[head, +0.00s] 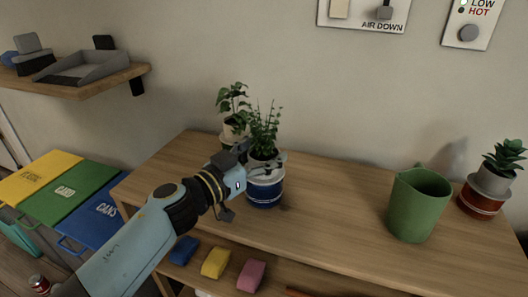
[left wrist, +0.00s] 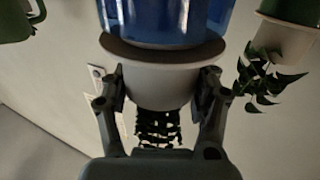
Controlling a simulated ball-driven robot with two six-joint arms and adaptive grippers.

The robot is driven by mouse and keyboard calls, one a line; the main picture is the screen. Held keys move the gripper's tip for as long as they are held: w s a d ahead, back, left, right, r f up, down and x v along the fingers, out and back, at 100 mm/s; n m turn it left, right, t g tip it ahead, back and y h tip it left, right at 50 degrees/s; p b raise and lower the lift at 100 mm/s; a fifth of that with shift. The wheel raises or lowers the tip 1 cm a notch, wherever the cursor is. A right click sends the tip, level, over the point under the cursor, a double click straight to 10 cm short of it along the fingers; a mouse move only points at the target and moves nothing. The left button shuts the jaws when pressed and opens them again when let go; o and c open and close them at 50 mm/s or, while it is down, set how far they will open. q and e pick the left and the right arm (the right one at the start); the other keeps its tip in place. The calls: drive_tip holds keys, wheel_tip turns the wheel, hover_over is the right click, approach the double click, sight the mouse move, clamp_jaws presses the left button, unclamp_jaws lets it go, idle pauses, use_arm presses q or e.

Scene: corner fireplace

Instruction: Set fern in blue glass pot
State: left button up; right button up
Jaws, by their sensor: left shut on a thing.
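The fern (head: 264,130) stands upright in a pale pot (left wrist: 160,88). My left gripper (head: 264,164) is shut on this pot, with one finger on each side in the left wrist view (left wrist: 160,100). The blue glass pot (head: 265,190) stands on the wooden table directly under the fern's pot. My right gripper is not in view.
A leafy plant (head: 233,96) in a pale pot stands close behind the fern. The tabletop (head: 335,195) between is clear. Colored blocks (head: 215,262) lie on the lower shelf.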

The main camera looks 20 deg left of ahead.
use_arm(q)
drive_tip(key=shift+f, duration=0.4)
drive_tip(key=o, duration=1)
drive_tip(key=shift+s, duration=0.1)
